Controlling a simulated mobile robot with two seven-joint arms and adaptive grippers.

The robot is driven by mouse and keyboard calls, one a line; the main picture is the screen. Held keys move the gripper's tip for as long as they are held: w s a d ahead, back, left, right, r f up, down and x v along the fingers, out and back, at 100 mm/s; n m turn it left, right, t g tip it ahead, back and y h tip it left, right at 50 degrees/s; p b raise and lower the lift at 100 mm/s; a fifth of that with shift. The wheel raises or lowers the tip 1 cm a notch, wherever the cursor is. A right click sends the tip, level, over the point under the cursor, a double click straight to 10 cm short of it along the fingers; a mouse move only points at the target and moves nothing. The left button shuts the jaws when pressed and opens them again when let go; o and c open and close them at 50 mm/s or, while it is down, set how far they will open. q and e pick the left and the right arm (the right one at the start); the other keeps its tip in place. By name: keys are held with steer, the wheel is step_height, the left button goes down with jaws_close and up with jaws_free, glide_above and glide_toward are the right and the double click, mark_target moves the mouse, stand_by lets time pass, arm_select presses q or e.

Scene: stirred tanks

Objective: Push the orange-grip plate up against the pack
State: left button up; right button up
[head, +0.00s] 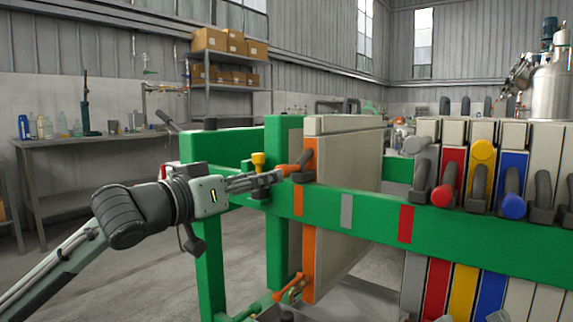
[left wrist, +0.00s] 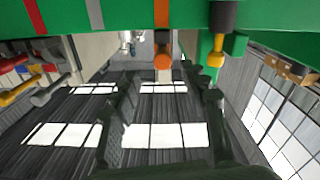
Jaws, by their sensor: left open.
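The orange-grip plate (head: 345,168) is a pale upright slab with an orange edge, hanging across the green rails. Its orange grip (head: 297,165) sticks out at the near rail, and shows end-on in the left wrist view (left wrist: 162,62). The pack (head: 462,285) of upright plates with grey, red, yellow and blue edges stands to the right, with a clear gap between. My left gripper (head: 280,180) is at the orange grip; in the left wrist view its open fingers (left wrist: 168,90) stand either side of the grip's line. Contact cannot be told. My right gripper is out of view.
The near green rail (head: 362,215) carries orange, grey and red marks. A yellow knob (head: 258,160) stands on the frame close to my left gripper. A bench (head: 95,145) with bottles and a shelf (head: 230,80) with boxes stand well behind.

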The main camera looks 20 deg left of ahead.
arm_select(q)
steer(key=x, duration=0.7)
steer(key=shift+w+f, duration=0.15)
steer(key=shift+w, duration=0.25)
jaws_close()
